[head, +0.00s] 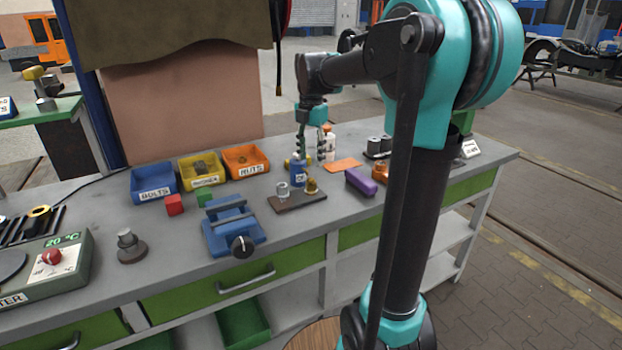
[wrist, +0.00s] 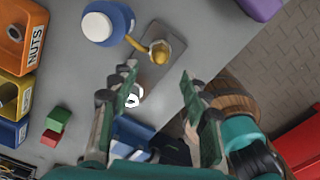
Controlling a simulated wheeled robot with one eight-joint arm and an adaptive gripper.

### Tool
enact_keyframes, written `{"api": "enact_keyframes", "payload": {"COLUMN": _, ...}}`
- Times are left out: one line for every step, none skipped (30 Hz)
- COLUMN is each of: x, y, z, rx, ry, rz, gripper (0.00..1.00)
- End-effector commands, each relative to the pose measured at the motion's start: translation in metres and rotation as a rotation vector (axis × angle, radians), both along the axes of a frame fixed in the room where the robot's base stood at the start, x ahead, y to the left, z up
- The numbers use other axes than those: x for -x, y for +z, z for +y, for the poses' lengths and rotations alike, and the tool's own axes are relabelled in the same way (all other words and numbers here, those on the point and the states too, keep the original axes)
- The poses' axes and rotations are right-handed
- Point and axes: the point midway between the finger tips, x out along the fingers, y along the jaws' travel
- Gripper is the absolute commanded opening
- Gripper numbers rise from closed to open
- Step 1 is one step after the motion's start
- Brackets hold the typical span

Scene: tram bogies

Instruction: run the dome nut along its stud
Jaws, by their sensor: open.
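The brass dome nut (head: 312,186) is at the right end of a dark plate (head: 298,202) on the bench. It also shows in the wrist view (wrist: 159,53), rounded side up; I cannot make out its stud. A pale ring-like part (head: 282,190) is at the plate's other end and shows as a white ring in the wrist view (wrist: 135,97). My gripper (head: 302,152) is above the bench near the plate, pointing down. In the wrist view my gripper (wrist: 158,78) is open and empty, its fingers apart, with the nut beyond the fingertips.
A blue bottle (head: 298,174) with a yellow spout stands close behind the plate; the spout reaches near the nut in the wrist view. A blue vice (head: 232,228) is at front left. Blue, yellow and orange bins (head: 245,161) stand behind left.

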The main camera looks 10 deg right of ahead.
Motion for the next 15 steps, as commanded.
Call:
{"api": "enact_keyframes", "payload": {"x": 0.0, "y": -0.011, "z": 0.0, "rx": 0.0, "ry": 0.0, "rz": 0.0, "gripper": 0.47}}
{"api": "enact_keyframes", "payload": {"x": 0.0, "y": -0.017, "z": 0.0, "rx": 0.0, "ry": 0.0, "rz": 0.0, "gripper": 0.47}}
{"api": "enact_keyframes", "payload": {"x": 0.0, "y": -0.025, "z": 0.0, "rx": 0.0, "ry": 0.0, "rz": 0.0, "gripper": 0.47}}
{"api": "enact_keyframes", "payload": {"x": 0.0, "y": -0.03, "z": 0.0, "rx": 0.0, "ry": 0.0, "rz": 0.0, "gripper": 0.47}}
{"api": "enact_keyframes", "payload": {"x": 0.0, "y": -0.036, "z": 0.0, "rx": 0.0, "ry": 0.0, "rz": 0.0, "gripper": 0.47}}
{"api": "enact_keyframes", "payload": {"x": 0.0, "y": -0.043, "z": 0.0, "rx": 0.0, "ry": -0.001, "rz": 0.0, "gripper": 0.47}}
{"api": "enact_keyframes", "payload": {"x": 0.0, "y": -0.048, "z": 0.0, "rx": 0.0, "ry": -0.001, "rz": 0.0, "gripper": 0.47}}
{"api": "enact_keyframes", "payload": {"x": 0.0, "y": -0.053, "z": 0.0, "rx": 0.0, "ry": -0.001, "rz": 0.0, "gripper": 0.47}}
{"api": "enact_keyframes", "payload": {"x": 0.0, "y": -0.058, "z": 0.0, "rx": 0.0, "ry": -0.001, "rz": 0.0, "gripper": 0.47}}
{"api": "enact_keyframes", "payload": {"x": 0.0, "y": -0.062, "z": 0.0, "rx": 0.0, "ry": -0.001, "rz": 0.0, "gripper": 0.47}}
{"api": "enact_keyframes", "payload": {"x": 0.0, "y": -0.066, "z": 0.0, "rx": 0.0, "ry": -0.001, "rz": 0.0, "gripper": 0.47}}
{"api": "enact_keyframes", "payload": {"x": 0.0, "y": -0.07, "z": 0.0, "rx": 0.0, "ry": -0.001, "rz": 0.0, "gripper": 0.47}}
{"api": "enact_keyframes", "payload": {"x": 0.0, "y": -0.072, "z": 0.0, "rx": 0.0, "ry": -0.001, "rz": 0.0, "gripper": 0.47}}
{"api": "enact_keyframes", "payload": {"x": 0.0, "y": -0.074, "z": 0.0, "rx": 0.0, "ry": -0.001, "rz": 0.0, "gripper": 0.47}}
{"api": "enact_keyframes", "payload": {"x": 0.0, "y": -0.077, "z": 0.0, "rx": 0.0, "ry": -0.001, "rz": 0.0, "gripper": 0.47}}
